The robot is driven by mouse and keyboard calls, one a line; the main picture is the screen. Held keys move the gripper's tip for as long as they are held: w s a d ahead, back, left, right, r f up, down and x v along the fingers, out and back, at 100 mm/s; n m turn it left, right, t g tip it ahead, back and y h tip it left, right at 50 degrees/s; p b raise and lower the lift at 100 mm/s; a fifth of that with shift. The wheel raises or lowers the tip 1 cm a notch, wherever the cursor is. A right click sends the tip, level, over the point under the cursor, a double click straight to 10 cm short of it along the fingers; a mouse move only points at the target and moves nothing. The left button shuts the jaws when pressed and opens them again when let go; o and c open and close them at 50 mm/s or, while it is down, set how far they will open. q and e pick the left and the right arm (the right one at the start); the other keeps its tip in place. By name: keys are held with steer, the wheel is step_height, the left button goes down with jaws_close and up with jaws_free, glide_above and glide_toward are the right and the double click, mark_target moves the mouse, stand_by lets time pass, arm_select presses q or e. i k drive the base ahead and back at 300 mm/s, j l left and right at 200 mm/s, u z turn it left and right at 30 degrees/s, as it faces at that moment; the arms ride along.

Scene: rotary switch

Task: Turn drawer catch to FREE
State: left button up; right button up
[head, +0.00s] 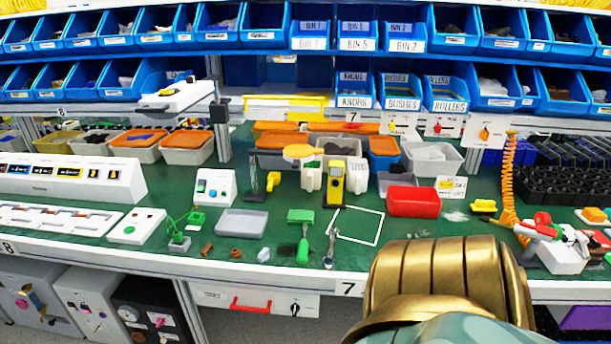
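The drawer (215,297) hangs under the front edge of the bench, left of centre. It has a white front, a red bar handle (250,305) and a label at its left end. A small dark rotary catch (295,309) sits on the right part of the front. Its pointer looks close to upright, but it and any marks around it are too small to read. Neither of my grippers shows. A gold and pale green part of my own arm fills the lower right and stands clear of the catch.
The green bench top (270,215) above the drawer carries small tools and bins. Its white front edge (150,262) overhangs the drawer. Grey and black cabinets with knobs (85,308) stand at lower left. Open floor shows below the drawer.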

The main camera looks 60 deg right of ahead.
mark_target(295, 307)
steer(key=z, duration=1.65)
